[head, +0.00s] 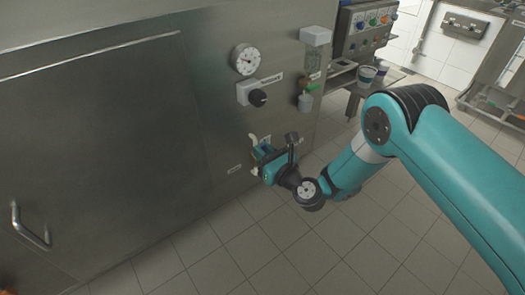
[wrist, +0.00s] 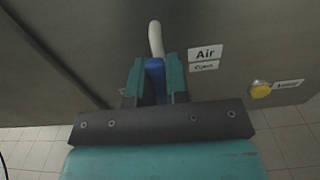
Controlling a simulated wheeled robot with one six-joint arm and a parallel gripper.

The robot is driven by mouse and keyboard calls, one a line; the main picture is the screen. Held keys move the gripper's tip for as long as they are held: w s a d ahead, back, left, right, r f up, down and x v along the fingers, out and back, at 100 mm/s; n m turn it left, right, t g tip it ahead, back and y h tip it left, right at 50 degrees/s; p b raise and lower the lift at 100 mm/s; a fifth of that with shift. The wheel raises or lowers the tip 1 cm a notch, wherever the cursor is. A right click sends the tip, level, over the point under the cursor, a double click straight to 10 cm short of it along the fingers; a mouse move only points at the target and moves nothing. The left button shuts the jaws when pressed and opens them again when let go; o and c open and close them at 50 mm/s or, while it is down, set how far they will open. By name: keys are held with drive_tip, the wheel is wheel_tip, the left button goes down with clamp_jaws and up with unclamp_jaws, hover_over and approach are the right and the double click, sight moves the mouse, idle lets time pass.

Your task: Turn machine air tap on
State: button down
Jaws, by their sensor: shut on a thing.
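The air tap has a blue handle (wrist: 155,76), seen in the wrist view below a pale hose (wrist: 156,38) on the steel machine panel. My gripper (wrist: 155,85) has its two teal fingers on either side of the blue handle and is shut on it. A label reading "Air" (wrist: 206,53) is just right of the tap, with a smaller label under it. In the head view my gripper (head: 259,153) is low on the machine front, and it hides most of the tap.
Above in the head view are a gauge (head: 245,59) and a black knob (head: 258,98). A filter unit (head: 306,80) hangs to the right. A yellow knob (wrist: 261,89) is right of the tap. Cups (head: 367,74) stand farther right. The tiled floor is clear.

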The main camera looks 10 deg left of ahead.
drive_tip(key=c, duration=1.1)
unclamp_jaws()
drive_tip(key=shift+d+f, duration=0.2)
drive_tip(key=shift+f, duration=0.2)
drive_tip(key=shift+c, duration=0.2)
drive_tip(key=shift+o, duration=0.2)
drive_tip(key=shift+a+r, duration=0.1)
drive_tip(key=shift+r, duration=0.1)
drive_tip(key=shift+s, duration=0.1)
drive_tip(key=b+v, duration=0.1)
drive_tip(key=b, duration=0.2)
drive_tip(key=b+v, duration=0.2)
drive_tip(key=b, duration=0.1)
drive_tip(key=shift+f, duration=0.3)
drive_tip(key=shift+d+b, duration=0.2)
drive_tip(key=shift+b, duration=0.55)
